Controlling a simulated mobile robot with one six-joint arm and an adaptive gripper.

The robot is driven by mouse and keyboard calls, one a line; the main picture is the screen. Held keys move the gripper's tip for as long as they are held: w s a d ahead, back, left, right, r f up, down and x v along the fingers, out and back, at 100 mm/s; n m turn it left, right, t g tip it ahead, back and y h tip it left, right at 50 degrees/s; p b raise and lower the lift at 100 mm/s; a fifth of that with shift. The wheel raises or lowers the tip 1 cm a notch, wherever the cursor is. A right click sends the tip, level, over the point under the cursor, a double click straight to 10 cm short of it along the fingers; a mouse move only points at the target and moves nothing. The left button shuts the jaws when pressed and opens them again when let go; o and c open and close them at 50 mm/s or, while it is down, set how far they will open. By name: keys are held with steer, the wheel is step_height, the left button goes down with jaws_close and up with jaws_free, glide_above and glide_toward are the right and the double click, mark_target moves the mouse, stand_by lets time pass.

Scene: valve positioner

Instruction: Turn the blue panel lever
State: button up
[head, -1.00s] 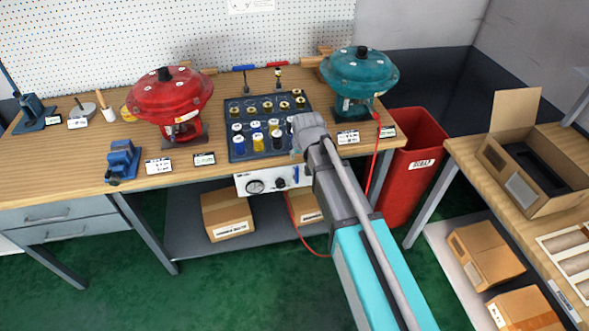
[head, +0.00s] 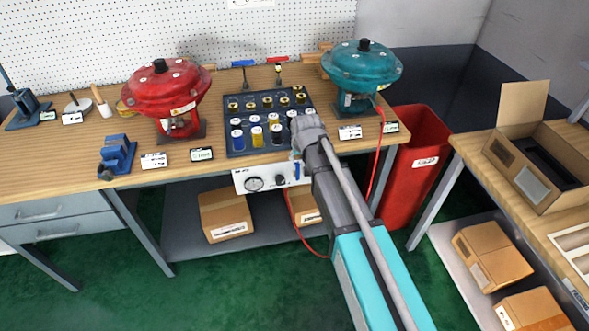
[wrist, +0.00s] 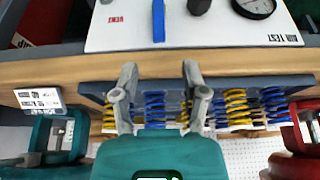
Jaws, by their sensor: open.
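The blue panel lever (wrist: 158,20) is a flat blue bar on a white panel (wrist: 110,30), next to the red VENT label. In the wrist view it lies in line with the gap between my fingers, beyond their tips. My gripper (wrist: 160,72) is open and empty, with its two grey fingers apart and not touching the lever. In the head view the white panel (head: 238,182) hangs under the bench's front edge, and the lever (head: 297,170) shows as a thin blue strip beside my wrist. My fingers are hidden there.
The panel also carries a gauge (wrist: 254,6) and a black knob (wrist: 199,5). A dark tray (head: 236,145) of springs sits on the bench above. A red hose (head: 375,160) hangs at the right, near a red bin (head: 410,180).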

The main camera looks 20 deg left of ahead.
mark_target(298, 165)
steer(key=shift+b+x, duration=3.35)
steer(key=shift+x, duration=0.65)
